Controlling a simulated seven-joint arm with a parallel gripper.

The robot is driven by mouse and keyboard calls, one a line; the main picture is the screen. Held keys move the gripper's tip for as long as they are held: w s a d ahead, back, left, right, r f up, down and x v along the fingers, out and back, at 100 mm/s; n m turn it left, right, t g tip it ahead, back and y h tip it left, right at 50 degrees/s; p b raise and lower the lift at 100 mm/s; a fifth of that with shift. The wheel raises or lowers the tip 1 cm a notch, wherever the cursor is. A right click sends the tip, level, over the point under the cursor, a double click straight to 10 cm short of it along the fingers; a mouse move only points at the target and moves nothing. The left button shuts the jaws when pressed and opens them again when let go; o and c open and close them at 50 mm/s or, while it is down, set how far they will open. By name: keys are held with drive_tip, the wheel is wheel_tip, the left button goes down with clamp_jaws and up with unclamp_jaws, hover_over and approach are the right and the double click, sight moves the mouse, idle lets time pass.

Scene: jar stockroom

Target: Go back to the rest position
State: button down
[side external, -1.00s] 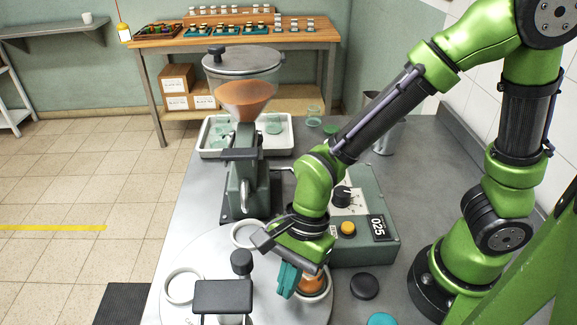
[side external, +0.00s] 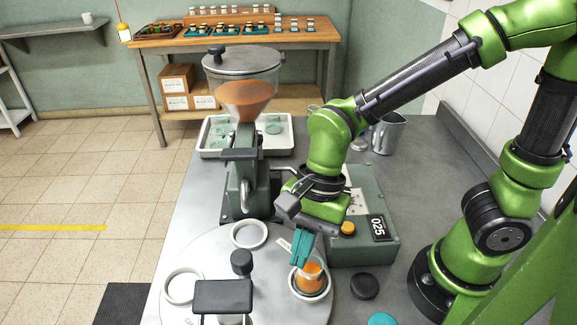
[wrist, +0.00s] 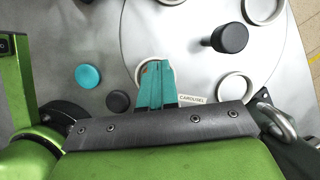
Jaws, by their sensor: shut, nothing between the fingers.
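My gripper (side external: 299,258) is shut and empty, with teal fingers pointing down just above and beside a jar in the side view. The jar (side external: 312,277) has orange contents and stands upright in a pale ring of the round carousel (side external: 206,252). In the wrist view my gripper (wrist: 156,68) covers most of that ring's spot, and the jar is largely hidden behind the fingers.
A hopper (side external: 246,98) with orange powder stands behind the carousel. A control box (side external: 375,245) reading 025 is close to my gripper on the right. A black disc (side external: 365,286) and a teal disc (side external: 382,319) lie on the bench. A metal jug (side external: 388,135) stands farther back.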

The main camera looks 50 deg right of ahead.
drive_tip(key=w+d+r+n+t+h, duration=0.1)
drive_tip(key=d+r+n+t, duration=0.3)
drive_tip(key=d, duration=0.5)
drive_tip(key=w+d+r+n+t+h, duration=0.1)
drive_tip(key=d+r+n+t, duration=0.2)
drive_tip(key=d+r+n, duration=0.3)
drive_tip(key=d+r, duration=0.1)
drive_tip(key=d, duration=0.1)
drive_tip(key=shift+d+r+t, duration=0.3)
drive_tip(key=shift+d+t, duration=0.05)
drive_tip(key=shift+t, duration=0.05)
